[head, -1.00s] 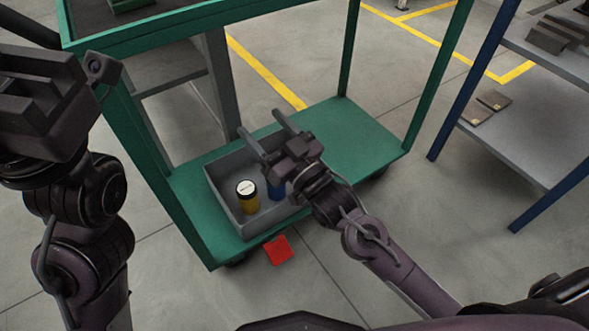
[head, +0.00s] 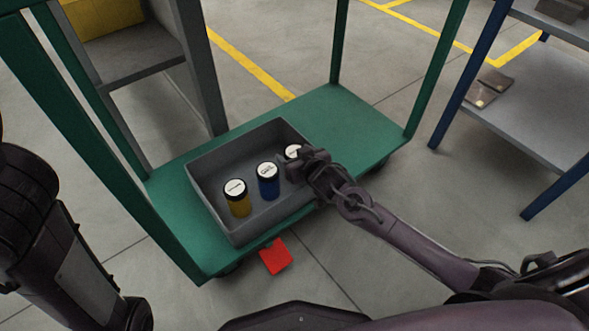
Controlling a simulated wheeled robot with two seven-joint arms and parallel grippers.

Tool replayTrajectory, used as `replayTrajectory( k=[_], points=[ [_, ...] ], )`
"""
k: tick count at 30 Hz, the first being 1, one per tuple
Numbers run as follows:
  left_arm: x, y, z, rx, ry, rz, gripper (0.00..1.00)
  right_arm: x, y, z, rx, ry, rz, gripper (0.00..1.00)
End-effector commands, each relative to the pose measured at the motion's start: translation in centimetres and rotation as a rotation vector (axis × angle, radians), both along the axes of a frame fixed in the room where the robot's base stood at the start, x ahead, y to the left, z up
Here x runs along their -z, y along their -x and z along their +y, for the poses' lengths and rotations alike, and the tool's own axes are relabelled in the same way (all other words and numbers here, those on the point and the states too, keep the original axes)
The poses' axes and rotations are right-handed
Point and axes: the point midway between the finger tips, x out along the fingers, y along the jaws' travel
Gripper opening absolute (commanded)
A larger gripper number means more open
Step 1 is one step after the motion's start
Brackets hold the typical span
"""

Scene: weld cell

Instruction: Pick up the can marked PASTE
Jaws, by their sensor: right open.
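A grey open box (head: 224,226) on the green cart's lower shelf holds three cans with white, marked lids. The yellow can (head: 237,199) is on the left and the blue can (head: 268,182) is in the middle. The third can (head: 292,151) is at the right; my right gripper hides most of it, so its body colour does not show. The lid lettering is too small to read, so I cannot tell which can is PASTE. My right gripper (head: 299,166) is open at the third can; whether it touches the can is unclear. My left gripper is out of view.
The green cart's lower shelf (head: 345,125) is bare right of the box. Its green posts stand around the shelf. A red piece (head: 275,257) lies at the cart's front edge. A grey shelf rack (head: 520,120) with blue posts stands at the right.

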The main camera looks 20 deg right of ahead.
Motion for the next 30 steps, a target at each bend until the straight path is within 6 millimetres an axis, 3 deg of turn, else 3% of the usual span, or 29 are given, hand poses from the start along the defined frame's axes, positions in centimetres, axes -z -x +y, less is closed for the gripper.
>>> replayTrajectory(
  k=[1,3,13,23,30],
  points=[
    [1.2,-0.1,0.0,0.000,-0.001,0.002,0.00,0.8,-0.7,0.2,0.000,0.000,-0.003,0.64],
    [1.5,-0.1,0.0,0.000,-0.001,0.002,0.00,1.0,-1.4,0.3,-0.001,-0.001,-0.002,0.64],
    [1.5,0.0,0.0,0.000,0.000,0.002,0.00,0.8,-1.8,0.3,-0.001,-0.001,-0.001,0.64],
    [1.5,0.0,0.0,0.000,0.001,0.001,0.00,0.8,-1.8,0.3,-0.001,-0.001,-0.001,0.21],
    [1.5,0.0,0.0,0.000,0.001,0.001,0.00,0.6,-1.9,0.3,-0.001,-0.001,-0.004,0.20]
  ],
)
